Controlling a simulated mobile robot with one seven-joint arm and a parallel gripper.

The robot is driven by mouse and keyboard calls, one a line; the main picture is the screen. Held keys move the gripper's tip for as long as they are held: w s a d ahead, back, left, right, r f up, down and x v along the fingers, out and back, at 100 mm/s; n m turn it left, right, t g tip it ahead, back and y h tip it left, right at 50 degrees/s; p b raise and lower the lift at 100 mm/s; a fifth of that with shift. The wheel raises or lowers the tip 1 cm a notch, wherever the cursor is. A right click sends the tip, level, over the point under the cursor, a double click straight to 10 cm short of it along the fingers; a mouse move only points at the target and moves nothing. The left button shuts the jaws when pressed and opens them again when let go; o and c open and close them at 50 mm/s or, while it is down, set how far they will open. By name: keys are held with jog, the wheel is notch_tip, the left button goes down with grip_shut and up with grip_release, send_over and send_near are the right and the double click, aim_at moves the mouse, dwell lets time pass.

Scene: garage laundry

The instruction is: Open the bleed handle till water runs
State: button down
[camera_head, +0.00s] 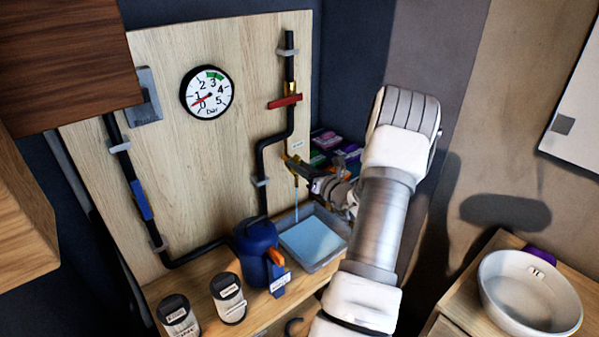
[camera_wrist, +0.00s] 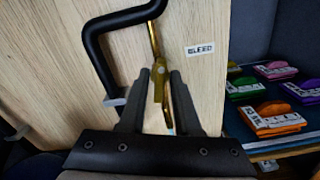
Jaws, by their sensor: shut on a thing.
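The brass bleed valve (camera_head: 291,160) branches off the black pipe on the wooden board, beside a small white label. My gripper (camera_head: 308,178) is at the valve. In the wrist view my gripper (camera_wrist: 167,84) has its two fingers around the yellow bleed handle (camera_wrist: 159,86), shut on it. The "BLEED" label (camera_wrist: 200,49) is just right of the handle. A thin blue stream of water (camera_head: 297,205) runs from below the valve into the grey tray (camera_head: 322,262). Light blue water shows in the tray. The fingers partly hide the outlet.
A pressure gauge (camera_head: 207,92) has its red needle low, near 1. A red handle (camera_head: 285,101) lies across the upper pipe; a blue handle (camera_head: 142,199) lies along the left pipe. Coloured packs (camera_wrist: 274,119) lie right.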

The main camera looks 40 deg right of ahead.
jog(key=shift+f+n+b, duration=0.1)
jog(key=shift+n+b, duration=0.5)
jog(key=shift+n, duration=0.1)
jog(key=c, duration=0.9)
grip_release()
jog(key=shift+s, duration=0.15)
jog(key=s, duration=0.5)
jog(key=s+a, duration=0.1)
jog(key=s, duration=0.5)
jog(key=s+a+b, duration=0.1)
jog(key=s, duration=0.5)
